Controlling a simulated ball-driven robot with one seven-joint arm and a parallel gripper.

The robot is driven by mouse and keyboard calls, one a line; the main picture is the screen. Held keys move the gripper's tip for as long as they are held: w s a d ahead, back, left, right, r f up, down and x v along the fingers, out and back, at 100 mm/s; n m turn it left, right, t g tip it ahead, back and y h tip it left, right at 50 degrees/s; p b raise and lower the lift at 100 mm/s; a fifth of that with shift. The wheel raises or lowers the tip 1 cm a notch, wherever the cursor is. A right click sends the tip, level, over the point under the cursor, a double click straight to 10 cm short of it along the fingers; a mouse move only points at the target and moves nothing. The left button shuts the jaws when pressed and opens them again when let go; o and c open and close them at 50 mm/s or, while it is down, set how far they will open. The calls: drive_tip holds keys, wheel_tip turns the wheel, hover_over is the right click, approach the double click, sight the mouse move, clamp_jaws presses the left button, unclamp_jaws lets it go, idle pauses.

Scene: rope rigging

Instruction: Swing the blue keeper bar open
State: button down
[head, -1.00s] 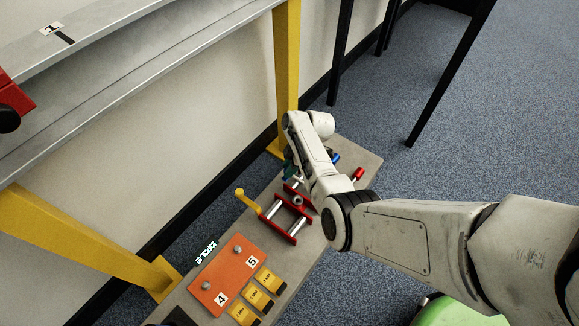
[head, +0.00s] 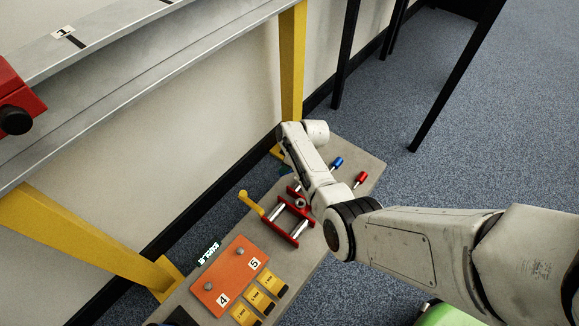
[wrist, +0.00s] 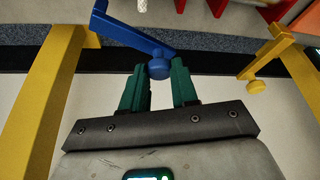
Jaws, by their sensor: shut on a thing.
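The blue keeper bar (wrist: 133,36) crosses the upper middle of the wrist view, slanting from its upper left end down to a round knob (wrist: 159,70). My gripper (wrist: 159,79) has its two teal fingers on either side of that knob and is shut on it. In the head view my wrist hides the bar and most of the gripper; only a little teal shows beside the yellow post.
The red frame with metal rods (head: 290,222) and a yellow crank (head: 251,203) stand left of my wrist on the grey bench (head: 368,166). Blue (head: 337,163) and red (head: 361,179) handles lie to its right. A yellow post (head: 292,75) rises close behind.

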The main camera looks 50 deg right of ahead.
drive_tip(key=w+d+m+g+h+b, duration=0.1)
drive_tip(key=w+d+m+h+b, duration=0.3)
drive_tip(key=m, duration=0.8)
drive_tip(key=shift+w+d+m+b, duration=0.15)
drive_tip(key=shift+d+m+b, duration=0.2)
drive_tip(key=shift+d, duration=0.5)
drive_tip(key=c, duration=0.9)
unclamp_jaws()
drive_tip(key=shift+h, duration=0.3)
drive_tip(key=shift+o, duration=0.2)
